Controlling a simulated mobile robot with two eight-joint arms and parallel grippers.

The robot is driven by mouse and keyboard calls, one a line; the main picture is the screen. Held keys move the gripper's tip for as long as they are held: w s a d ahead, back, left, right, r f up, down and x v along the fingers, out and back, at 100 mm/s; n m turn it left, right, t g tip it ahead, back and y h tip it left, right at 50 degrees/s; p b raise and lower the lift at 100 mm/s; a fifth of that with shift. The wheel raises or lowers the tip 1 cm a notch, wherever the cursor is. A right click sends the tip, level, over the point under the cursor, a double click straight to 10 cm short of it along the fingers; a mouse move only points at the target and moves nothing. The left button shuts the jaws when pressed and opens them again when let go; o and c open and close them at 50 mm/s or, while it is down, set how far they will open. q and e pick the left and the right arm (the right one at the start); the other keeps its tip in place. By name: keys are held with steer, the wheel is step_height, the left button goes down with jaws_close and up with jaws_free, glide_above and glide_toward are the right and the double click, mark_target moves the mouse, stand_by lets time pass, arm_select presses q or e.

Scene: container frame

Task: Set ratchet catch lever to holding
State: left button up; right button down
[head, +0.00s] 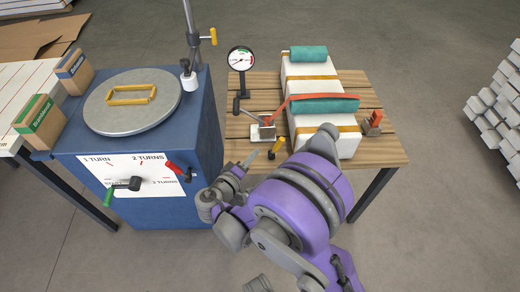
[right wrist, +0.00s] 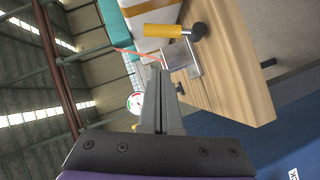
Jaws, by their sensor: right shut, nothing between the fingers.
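The ratchet unit (head: 263,131) is a small pale metal block on the wooden table, with a red strap (head: 284,107) running from it over a teal pad. A yellow lever (head: 278,145) with a dark knob stands at its near side. In the right wrist view the yellow lever (right wrist: 163,31) and knob lie just beyond the metal bracket (right wrist: 181,56). A black-knobbed handle (head: 238,106) rises at its left. My right gripper (head: 251,158) is shut and empty, left of the yellow lever and apparently apart from it; its fingertips (right wrist: 158,72) show in the wrist view. My left gripper is not seen.
A blue cabinet (head: 208,130) stands left, with a round plate (head: 105,115), a green-handled crank (head: 108,196) and a red lever (head: 175,167). White padded blocks (head: 335,146) fill the table's middle. A gauge (head: 241,59) stands behind the ratchet unit.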

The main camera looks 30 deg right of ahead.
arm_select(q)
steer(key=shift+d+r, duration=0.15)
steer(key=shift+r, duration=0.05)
arm_select(e)
steer(key=shift+v, duration=2.65)
steer(key=shift+s, duration=0.1)
steer(key=s+d+f+g+y, duration=0.2)
steer(key=s+g+y, duration=0.1)
steer(key=s+y, duration=0.5)
steer(key=s+a+r+m+y, duration=0.1)
steer(key=s+a+y, duration=0.45)
steer(key=s, duration=0.35)
arm_select(q)
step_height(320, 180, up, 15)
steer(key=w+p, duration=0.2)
steer(key=p, duration=1.1)
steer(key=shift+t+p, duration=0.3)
steer(key=shift+p, duration=0.05)
arm_select(e)
step_height(320, 180, up, 15)
steer(key=w+a+t, duration=0.1)
steer(key=w, duration=0.1)
steer(key=shift+a, duration=0.3)
